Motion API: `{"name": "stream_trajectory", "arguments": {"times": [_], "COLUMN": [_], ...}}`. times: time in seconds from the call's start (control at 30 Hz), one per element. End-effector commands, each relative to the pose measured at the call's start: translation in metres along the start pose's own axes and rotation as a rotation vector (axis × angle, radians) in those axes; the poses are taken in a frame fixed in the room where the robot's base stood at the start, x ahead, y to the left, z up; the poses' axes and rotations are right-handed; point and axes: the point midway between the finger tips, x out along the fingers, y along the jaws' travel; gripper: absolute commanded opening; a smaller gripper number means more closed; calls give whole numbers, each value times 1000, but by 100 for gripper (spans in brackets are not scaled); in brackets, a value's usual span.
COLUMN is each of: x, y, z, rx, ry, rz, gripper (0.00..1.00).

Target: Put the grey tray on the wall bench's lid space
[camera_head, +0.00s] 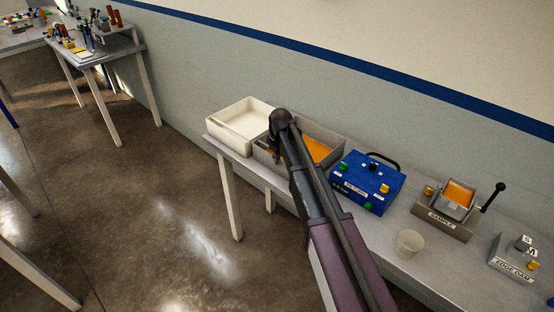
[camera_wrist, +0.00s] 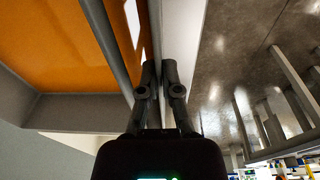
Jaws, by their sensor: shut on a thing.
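The grey tray (camera_head: 335,133) is at the wall bench (camera_head: 222,143), right of a white tray (camera_head: 236,112). Orange material shows inside it. In the wrist view the grey tray's wall (camera_wrist: 72,112) and orange inside fill the upper left. My gripper (camera_head: 273,146) is at the tray's near left side, partly hidden by my arm. In the wrist view my gripper (camera_wrist: 159,68) has its fingers close together at a grey rim and looks shut on it. I cannot tell whether the tray rests on the bench or is slightly raised.
A blue box with knobs (camera_head: 367,184) stands right of the tray. Further right are a cup (camera_head: 410,242), a sample holder with a lever (camera_head: 447,222) and an edge dam block (camera_head: 515,258). Another cluttered bench (camera_head: 92,50) is far left. Open floor lies in front.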

Motion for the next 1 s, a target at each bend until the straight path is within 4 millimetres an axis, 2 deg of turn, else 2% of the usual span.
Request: {"name": "stream_trajectory", "arguments": {"times": [0.03,0.13,0.17,0.67,1.0], "x": [1,1,1,-3,-24], "y": [0,0,0,0,0], "z": [0,0,0,0,0], "rx": [0,0,0,0,0], "ry": [0,0,0,0,0], "rz": [0,0,0,0,0], "gripper": [11,41,43,43,43]}}
